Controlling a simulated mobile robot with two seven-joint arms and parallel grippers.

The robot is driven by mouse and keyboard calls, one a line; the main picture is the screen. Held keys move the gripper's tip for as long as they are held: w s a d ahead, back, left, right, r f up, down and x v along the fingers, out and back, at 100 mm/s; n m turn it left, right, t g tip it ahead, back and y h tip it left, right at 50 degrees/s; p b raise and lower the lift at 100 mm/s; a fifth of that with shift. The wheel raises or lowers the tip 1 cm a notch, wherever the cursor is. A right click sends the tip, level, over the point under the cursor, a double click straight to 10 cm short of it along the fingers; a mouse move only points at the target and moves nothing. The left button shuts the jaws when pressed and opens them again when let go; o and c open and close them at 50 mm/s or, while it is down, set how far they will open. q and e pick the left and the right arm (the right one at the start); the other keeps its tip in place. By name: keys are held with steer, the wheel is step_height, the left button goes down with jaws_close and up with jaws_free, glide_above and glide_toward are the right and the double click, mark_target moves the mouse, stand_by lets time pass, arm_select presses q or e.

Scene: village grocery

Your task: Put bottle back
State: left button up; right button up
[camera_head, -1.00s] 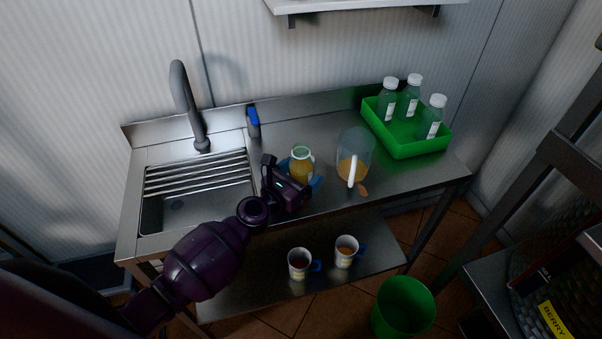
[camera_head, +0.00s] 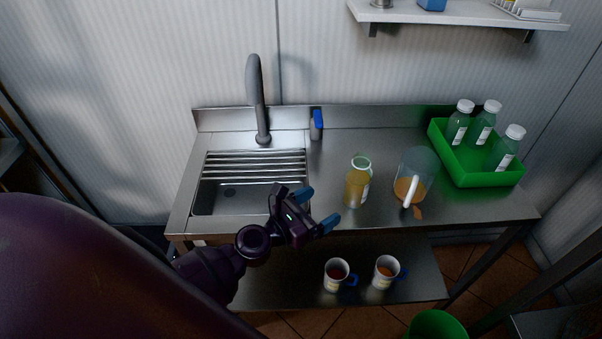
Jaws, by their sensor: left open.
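A bottle (camera_head: 357,187) with yellow-orange contents and no cap on its open neck stands upright on the steel counter (camera_head: 335,147), left of the pitcher. My left gripper (camera_head: 319,209) is open and empty, with blue fingertips, at the counter's front edge, left of the bottle and apart from it. A green tray (camera_head: 480,176) at the counter's right end holds several clear bottles with white caps: one on the left (camera_head: 459,122), one behind (camera_head: 485,121) and one at the right (camera_head: 506,148). My right gripper is not in view.
A clear pitcher (camera_head: 421,169) with a white handle and orange contents stands right of the bottle. The sink (camera_head: 205,193) with its tap (camera_head: 257,98) is at left. Two mugs (camera_head: 336,273) (camera_head: 384,271) stand on the lower shelf. A green bin (camera_head: 437,324) is on the floor.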

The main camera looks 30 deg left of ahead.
arm_select(q)
steer(key=shift+s+f+m, duration=0.25)
steer(key=shift+m, duration=0.35)
steer(key=s+a+f+m+g+y, duration=0.2)
steer(key=s+f+m, duration=0.4)
steer(key=m, duration=0.9)
steer(key=s+a+f+m+g+y, duration=0.3)
steer(key=s+m, duration=0.6)
steer(key=m, duration=0.7)
step_height(320, 180, down, 4)
steer(key=shift+a+r+y, duration=0.2)
steer(key=shift+a+y, duration=0.35)
steer(key=shift+y, duration=0.45)
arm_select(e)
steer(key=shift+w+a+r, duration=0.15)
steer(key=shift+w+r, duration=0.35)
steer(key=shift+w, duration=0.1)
arm_select(q)
steer(key=shift+s, duration=0.1)
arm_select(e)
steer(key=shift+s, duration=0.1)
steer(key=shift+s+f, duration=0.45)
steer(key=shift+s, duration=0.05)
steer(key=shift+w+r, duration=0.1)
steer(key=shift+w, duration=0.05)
